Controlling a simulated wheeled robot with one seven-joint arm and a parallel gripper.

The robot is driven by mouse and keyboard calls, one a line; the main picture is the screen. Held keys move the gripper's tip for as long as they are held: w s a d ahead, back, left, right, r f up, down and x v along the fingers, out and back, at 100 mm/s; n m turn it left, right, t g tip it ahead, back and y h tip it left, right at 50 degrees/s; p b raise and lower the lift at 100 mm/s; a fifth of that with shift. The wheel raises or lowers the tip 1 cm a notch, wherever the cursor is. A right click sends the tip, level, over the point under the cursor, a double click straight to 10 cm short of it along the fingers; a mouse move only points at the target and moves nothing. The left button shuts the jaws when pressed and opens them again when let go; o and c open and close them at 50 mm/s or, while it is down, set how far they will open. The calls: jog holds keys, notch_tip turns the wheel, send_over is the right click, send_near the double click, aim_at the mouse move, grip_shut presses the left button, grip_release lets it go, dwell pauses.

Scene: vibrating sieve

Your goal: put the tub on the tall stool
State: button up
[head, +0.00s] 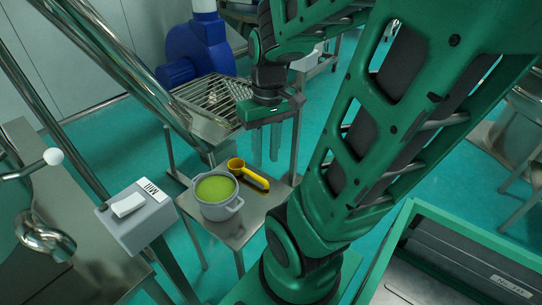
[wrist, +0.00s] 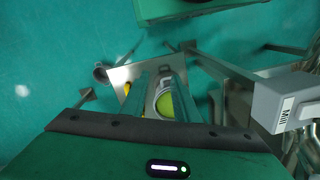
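The likely tub is a grey pot with side handles and green contents (head: 217,197). It stands upright on a small square metal stand top (head: 236,229) with thin legs, which may be the tall stool; I cannot be sure. My gripper (head: 266,145) hangs fingers-down above and beyond the stand, to the right of the tub and apart from it. Its two fingers are apart with nothing held between them. In the wrist view the tub (wrist: 165,104) shows beyond the fingers (wrist: 160,98), partly covered by one of them.
A yellow scoop (head: 249,175) lies beside the tub on the stand. A grey box labelled Mill (head: 137,219) stands close left. A slatted metal rack (head: 205,100) and blue blower (head: 198,50) are behind. My arm hides much of the right side, where a green-rimmed case (head: 460,235) shows.

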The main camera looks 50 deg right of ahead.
jog(key=s+m, duration=0.1)
jog(key=s+a+r, duration=0.1)
jog(key=s+m, duration=0.1)
jog(key=s, duration=0.1)
jog(key=shift+a+r+m+h, duration=0.15)
jog(key=shift+r+m+h, duration=0.15)
jog(key=shift+r, duration=0.05)
jog(key=shift+w, duration=0.1)
dwell(0.9)
